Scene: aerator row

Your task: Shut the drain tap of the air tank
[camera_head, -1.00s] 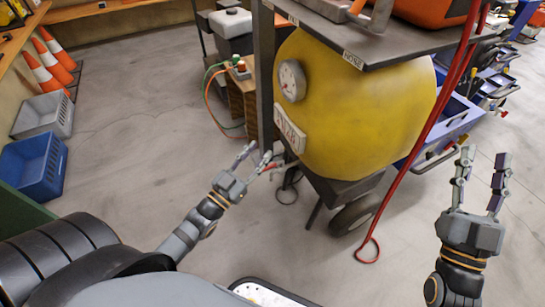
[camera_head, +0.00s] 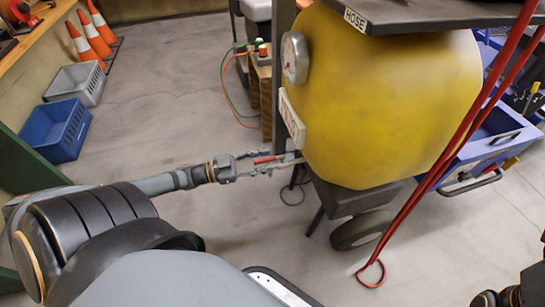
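The yellow air tank (camera_head: 390,95) stands on a wheeled frame at right of centre. Its drain tap shows as a small red lever (camera_head: 264,160) low on the tank's left side, below the white plate. My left gripper (camera_head: 272,160) reaches in from the left, its fingers pointing right toward the tank. One finger lies above the red lever and one below it, with the lever between them. The fingers look apart; I cannot tell whether they touch the lever. The tap's body is hard to make out. Of my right arm only dark links show at the bottom right corner.
A round gauge (camera_head: 295,58) and a white plate (camera_head: 291,119) sit on the tank above the tap. A red hose (camera_head: 440,165) hangs at right. Blue (camera_head: 55,130) and grey (camera_head: 76,84) crates stand at left. The floor between is clear.

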